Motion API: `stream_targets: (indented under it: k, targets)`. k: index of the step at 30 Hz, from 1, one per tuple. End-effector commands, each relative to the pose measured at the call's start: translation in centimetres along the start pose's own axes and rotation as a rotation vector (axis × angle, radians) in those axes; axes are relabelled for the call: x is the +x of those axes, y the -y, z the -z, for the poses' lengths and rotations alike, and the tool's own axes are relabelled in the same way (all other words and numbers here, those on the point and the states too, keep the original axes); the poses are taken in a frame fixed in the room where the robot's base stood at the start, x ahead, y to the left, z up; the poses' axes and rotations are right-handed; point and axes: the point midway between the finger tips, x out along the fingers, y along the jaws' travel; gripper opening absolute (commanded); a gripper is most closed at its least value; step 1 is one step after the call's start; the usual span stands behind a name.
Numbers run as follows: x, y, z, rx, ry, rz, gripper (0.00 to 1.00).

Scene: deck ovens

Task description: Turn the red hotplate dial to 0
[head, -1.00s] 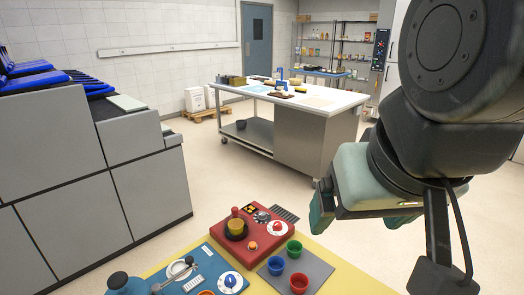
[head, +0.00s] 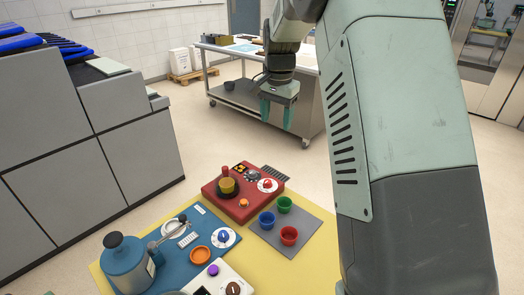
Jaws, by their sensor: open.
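The red hotplate (head: 233,208) sits on the yellow table, with a dark yellow pot (head: 228,187) on its plate. Its dial (head: 267,185) is a white disc with a red knob at the right end of the top. The dial's marks are too small to read, so I cannot tell its setting. My gripper (head: 276,122) points down, open and empty, in the air above and beyond the hotplate in the picture. It is apart from the dial and touches nothing.
A grey mat (head: 268,237) with blue, green and red cups lies right of the hotplate. A blue board (head: 190,258) with a white-and-blue dial, an orange bowl and a blue kettle-like pot (head: 127,262) lies in front. A steel worktable (head: 240,97) stands behind.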

Motion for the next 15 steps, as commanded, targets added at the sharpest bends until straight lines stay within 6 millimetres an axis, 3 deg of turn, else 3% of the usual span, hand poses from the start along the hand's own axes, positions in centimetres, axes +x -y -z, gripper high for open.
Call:
stream_targets:
  k: [1,6,10,15]
  targets:
    - [3.1,0.8,0.7,0.033,0.021,-0.019,0.61]
    - [11.0,2.7,2.2,0.143,0.061,-0.059,0.61]
    - [15.1,3.2,2.4,0.198,0.078,-0.081,0.61]
    - [17.3,3.4,2.4,0.227,0.087,-0.093,0.61]
